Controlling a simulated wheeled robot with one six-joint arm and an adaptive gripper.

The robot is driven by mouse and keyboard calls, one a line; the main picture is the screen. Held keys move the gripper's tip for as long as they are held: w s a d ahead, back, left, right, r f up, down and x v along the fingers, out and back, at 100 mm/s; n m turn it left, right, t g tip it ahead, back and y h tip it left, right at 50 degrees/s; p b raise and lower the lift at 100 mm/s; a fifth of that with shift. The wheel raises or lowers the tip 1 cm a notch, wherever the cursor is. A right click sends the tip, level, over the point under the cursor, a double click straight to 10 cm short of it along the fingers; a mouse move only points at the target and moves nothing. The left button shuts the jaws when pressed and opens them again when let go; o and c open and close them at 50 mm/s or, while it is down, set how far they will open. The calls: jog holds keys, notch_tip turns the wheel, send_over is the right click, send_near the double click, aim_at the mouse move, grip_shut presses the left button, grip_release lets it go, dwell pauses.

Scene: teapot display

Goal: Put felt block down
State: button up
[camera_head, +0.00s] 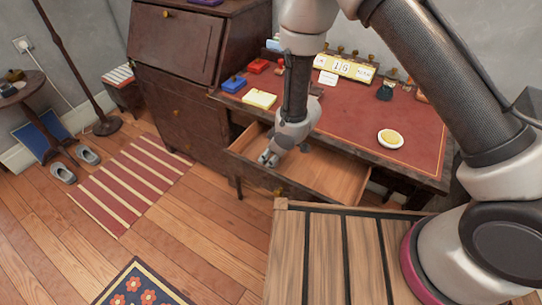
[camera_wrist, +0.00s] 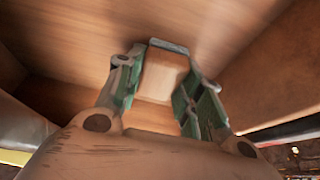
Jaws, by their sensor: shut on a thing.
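The felt block (camera_wrist: 163,78) is a tan, wood-coloured block with a grey strip along its far edge. In the wrist view it sits between the green-padded fingers of my gripper (camera_wrist: 160,92), which is shut on it. In the head view my gripper (camera_head: 268,158) points down at the left front part of the open desk drawer (camera_head: 335,178). The block is too small or hidden to make out there. The wooden drawer floor (camera_wrist: 90,35) fills the background in the wrist view. I cannot tell whether the block touches it.
The desk's red top (camera_head: 350,118) holds a blue stamp pad (camera_head: 233,84), a red one (camera_head: 258,66), a yellow one (camera_head: 259,99), a calendar display (camera_head: 345,67) and a round yellow-topped dish (camera_head: 390,139). A slatted wooden surface (camera_head: 325,255) stands in front. The drawer's right part looks empty.

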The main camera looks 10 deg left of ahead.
jog(key=shift+f, duration=0.25)
jog(key=o, duration=1)
jog(key=shift+f, duration=0.15)
